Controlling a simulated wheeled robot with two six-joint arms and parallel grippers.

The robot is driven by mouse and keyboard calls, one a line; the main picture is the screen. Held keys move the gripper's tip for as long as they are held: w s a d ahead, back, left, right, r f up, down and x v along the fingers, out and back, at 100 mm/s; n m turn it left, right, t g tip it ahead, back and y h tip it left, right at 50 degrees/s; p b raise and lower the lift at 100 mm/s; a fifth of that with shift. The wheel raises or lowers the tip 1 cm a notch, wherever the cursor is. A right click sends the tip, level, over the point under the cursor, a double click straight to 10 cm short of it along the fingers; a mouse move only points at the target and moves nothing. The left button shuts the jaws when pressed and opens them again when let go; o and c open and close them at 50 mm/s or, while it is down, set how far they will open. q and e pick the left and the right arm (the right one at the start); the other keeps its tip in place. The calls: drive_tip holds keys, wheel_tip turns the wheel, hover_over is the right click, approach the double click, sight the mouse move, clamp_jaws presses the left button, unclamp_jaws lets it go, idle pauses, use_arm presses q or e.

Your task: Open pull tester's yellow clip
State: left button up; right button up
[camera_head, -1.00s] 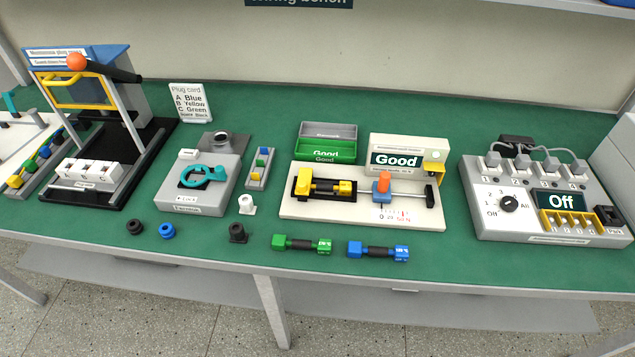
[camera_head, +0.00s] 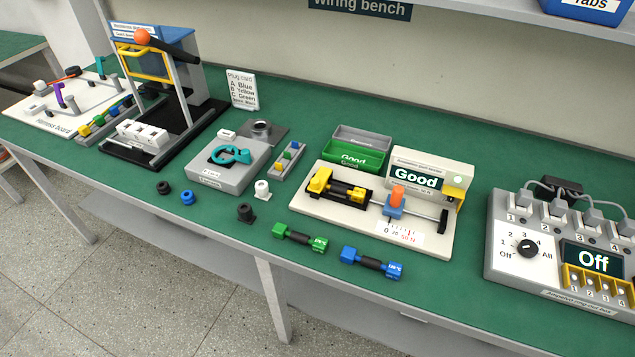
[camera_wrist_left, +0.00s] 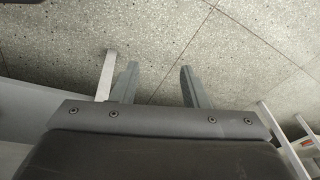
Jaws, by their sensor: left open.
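The pull tester (camera_head: 425,236) is a cream base on the green bench, right of centre in the head view. Its yellow clip (camera_head: 320,180) is at the left end of a black cradle. A dark-bodied piece with a yellow end (camera_head: 357,194) lies in the cradle beside the clip. An orange-topped blue slider (camera_head: 396,201) sits on the rod to the right, and the display reads "Good" (camera_head: 416,180). In the left wrist view my left gripper (camera_wrist_left: 158,88) is open and empty above the speckled floor. Neither gripper shows in the head view.
A green connector piece (camera_head: 300,237) and a blue one (camera_head: 371,263) lie in front of the tester. Green and grey bins (camera_head: 357,155) stand behind it. A grey fixture with a teal clamp (camera_head: 230,165) is at left.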

sight(313, 184)
use_arm(q)
drive_tip(key=w+d+r+n+t, duration=0.15)
drive_tip(key=w+r, duration=0.35)
drive_tip(key=r, duration=0.8)
drive_tip(key=w+d+r+n+t+h, duration=0.3)
drive_tip(key=w+d+r+n+t, duration=0.1)
drive_tip(key=w+r+n, duration=0.3)
drive_tip(key=w+d+r+n+t+h, duration=0.3)
drive_tip(key=w+d+r+n, duration=0.4)
drive_tip(key=n, duration=0.3)
drive_tip(key=w+d+r+n+t+h, duration=0.3)
drive_tip(key=w+d+r+n+t, duration=0.1)
drive_tip(key=w+d+r+n, duration=0.2)
drive_tip(key=shift+w+r+n+t+h+b, duration=0.2)
drive_tip(key=shift+w+r+n, duration=0.15)
drive_tip(key=shift+r+n, duration=0.4)
drive_tip(key=shift+w+r+n+t+h+b, duration=0.15)
drive_tip(key=shift+w+r+n, duration=0.25)
drive_tip(key=shift+n, duration=0.6)
drive_tip(key=shift+w+r+n+t, duration=0.3)
drive_tip(key=shift+w+r+n, duration=0.1)
drive_tip(key=shift+n, duration=0.6)
drive_tip(key=x, duration=1.7)
drive_tip(key=shift+w, duration=0.15)
clamp_jaws()
